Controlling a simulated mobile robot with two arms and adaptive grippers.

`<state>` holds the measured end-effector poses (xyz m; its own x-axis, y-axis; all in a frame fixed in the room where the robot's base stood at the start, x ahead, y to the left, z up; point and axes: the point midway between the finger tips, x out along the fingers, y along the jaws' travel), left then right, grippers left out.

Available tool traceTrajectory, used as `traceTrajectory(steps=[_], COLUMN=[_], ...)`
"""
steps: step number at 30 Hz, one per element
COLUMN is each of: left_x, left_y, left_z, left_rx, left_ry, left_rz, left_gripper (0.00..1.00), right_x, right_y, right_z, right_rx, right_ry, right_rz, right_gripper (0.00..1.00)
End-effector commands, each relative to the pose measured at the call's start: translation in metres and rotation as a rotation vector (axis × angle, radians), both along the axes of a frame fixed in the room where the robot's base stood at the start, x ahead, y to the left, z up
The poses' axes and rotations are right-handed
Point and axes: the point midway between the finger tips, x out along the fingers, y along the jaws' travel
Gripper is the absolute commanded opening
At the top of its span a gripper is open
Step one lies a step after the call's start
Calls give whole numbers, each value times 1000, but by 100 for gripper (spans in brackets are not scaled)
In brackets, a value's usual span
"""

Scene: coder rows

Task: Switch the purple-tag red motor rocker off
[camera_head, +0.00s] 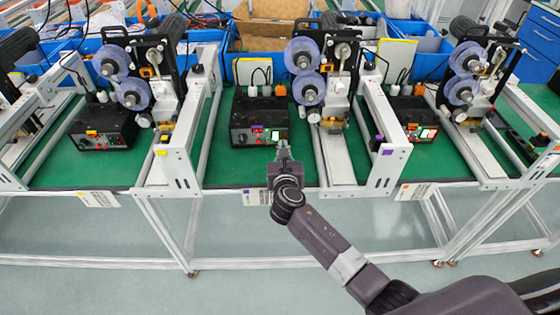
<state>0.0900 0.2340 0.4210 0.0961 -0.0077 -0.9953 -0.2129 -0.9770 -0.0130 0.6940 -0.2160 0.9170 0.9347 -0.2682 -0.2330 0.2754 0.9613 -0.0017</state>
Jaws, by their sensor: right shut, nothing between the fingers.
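The middle station's black control box (250,136) sits on the green mat, with a small purple and yellow tag (257,128) on its front. A small lit switch (275,136) shows at the right of that front. The rocker's colour and tilt are too small to tell. Purple marks also show on the station's white frame (377,143). My right gripper (283,147) is shut and empty. It is just in front of the box's right end, close to the lit switch; I cannot tell whether it touches. My left gripper is not in view.
A similar control box with a yellow tag (105,130) stands at the left station, and another with red and white lights (414,120) at the right. Purple reels and white frame posts stand beside the middle box. Green mat (228,172) lies clear in front.

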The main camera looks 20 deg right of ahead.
Motion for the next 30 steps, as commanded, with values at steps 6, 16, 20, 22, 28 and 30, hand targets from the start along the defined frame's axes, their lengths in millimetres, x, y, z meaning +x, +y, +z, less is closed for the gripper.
traceTrajectory(steps=[6,16,20,22,28,30], left_x=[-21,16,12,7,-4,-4], left_y=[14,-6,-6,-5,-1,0], left_z=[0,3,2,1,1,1], left_rx=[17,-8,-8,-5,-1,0], left_ry=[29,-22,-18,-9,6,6], left_rz=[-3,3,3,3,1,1], left_gripper=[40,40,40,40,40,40], right_x=[-22,-65,-77,-81,-85,-85], right_y=[8,21,24,25,26,26], right_z=[11,33,40,42,44,44], right_rx=[3,3,1,1,0,0], right_ry=[-1,-1,-1,-1,0,0], right_rz=[2,3,3,3,1,1], right_gripper=[0,0,0,0,0,0])
